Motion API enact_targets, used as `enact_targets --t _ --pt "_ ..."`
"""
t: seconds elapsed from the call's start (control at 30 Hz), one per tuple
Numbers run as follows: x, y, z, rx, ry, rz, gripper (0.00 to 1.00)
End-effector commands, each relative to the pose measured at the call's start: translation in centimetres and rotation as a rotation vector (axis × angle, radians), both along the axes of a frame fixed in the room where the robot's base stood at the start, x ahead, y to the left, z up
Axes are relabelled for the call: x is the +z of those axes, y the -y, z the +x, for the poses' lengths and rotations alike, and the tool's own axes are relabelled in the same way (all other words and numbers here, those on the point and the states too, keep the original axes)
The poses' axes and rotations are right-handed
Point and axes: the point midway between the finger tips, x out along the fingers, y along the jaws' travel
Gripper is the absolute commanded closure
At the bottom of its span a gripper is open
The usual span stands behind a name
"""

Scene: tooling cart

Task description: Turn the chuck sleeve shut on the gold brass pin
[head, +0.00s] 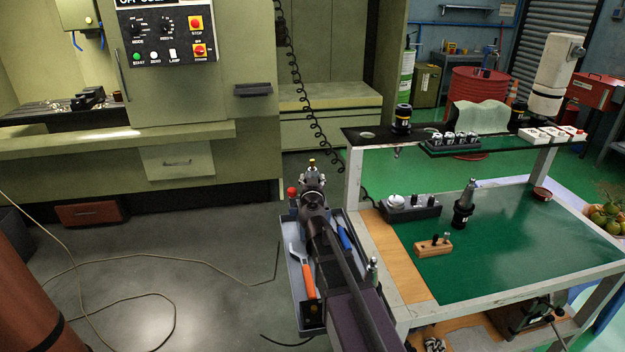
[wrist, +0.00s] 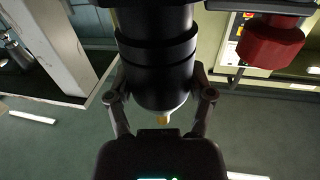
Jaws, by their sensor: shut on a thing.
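The fingertips are partly hidden by the sleeve. The gold brass pin (wrist: 163,119) shows as a small gold tip at the pale nose of the chuck. In the head view, my gripper (head: 313,178) is above the far end of the grey tray, and the gold pin (head: 311,162) sticks up there. The sleeve is hardly visible in that view.
A red knob (wrist: 270,45) is close to the right of the chuck. The grey tray (head: 302,318) below my arm holds an orange-handled wrench (head: 308,282). The cart (head: 480,268) stands to the right with tool holders and blocks. Open floor lies to the left.

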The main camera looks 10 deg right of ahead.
Motion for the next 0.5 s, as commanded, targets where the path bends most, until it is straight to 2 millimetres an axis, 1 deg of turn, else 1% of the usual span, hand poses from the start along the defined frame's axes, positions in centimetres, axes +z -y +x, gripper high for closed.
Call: enact_targets --t 0.23,0.27,0.3,0.37,0.5 --pt "0.01 0.15 0.04 -0.005 0.0 -0.001 0.79" --pt "0.01 0.15 0.04 -0.005 0.0 -0.001 0.28" --pt "0.01 0.16 0.04 -0.005 0.0 -0.001 0.16" --pt "0.01 0.15 0.04 -0.005 0.0 -0.001 0.0" --pt "0.01 0.12 0.03 -0.003 0.0 -0.001 0.0"
